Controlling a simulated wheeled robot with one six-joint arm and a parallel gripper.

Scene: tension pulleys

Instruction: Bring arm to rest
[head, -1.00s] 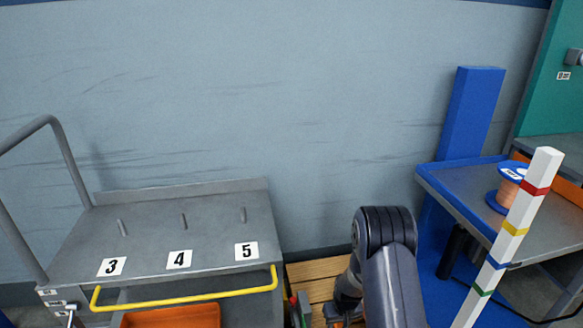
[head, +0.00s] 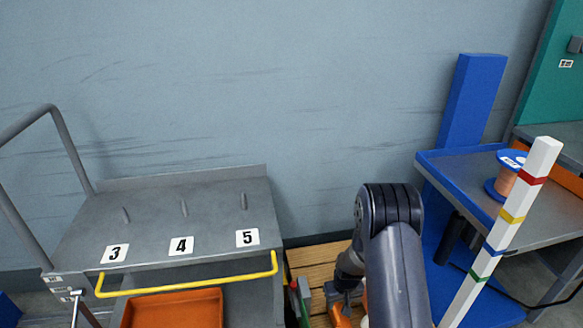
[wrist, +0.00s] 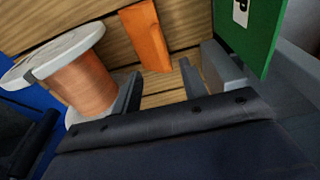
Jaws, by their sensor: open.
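My arm (head: 392,240) reaches down in the lower middle of the head view, its elbow bent. My gripper (wrist: 160,82) shows in the wrist view with its two fingers apart. Nothing is between the fingers; wooden slats (wrist: 185,90) and an orange piece (wrist: 147,38) lie beyond them. A spool of copper wire with pale flanges (wrist: 82,82) is just left of the left finger; I cannot tell whether they touch. In the head view the gripper is mostly hidden behind my arm, low over the wooden slats (head: 318,262).
A grey cart (head: 160,220) with pegs numbered 3, 4, 5, a yellow handle (head: 190,287) and an orange bin (head: 175,310) stands left. A green panel (wrist: 252,35) is close right of the gripper. A striped post (head: 510,220) and a blue-edged table (head: 545,215) with another copper spool (head: 506,180) stand right.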

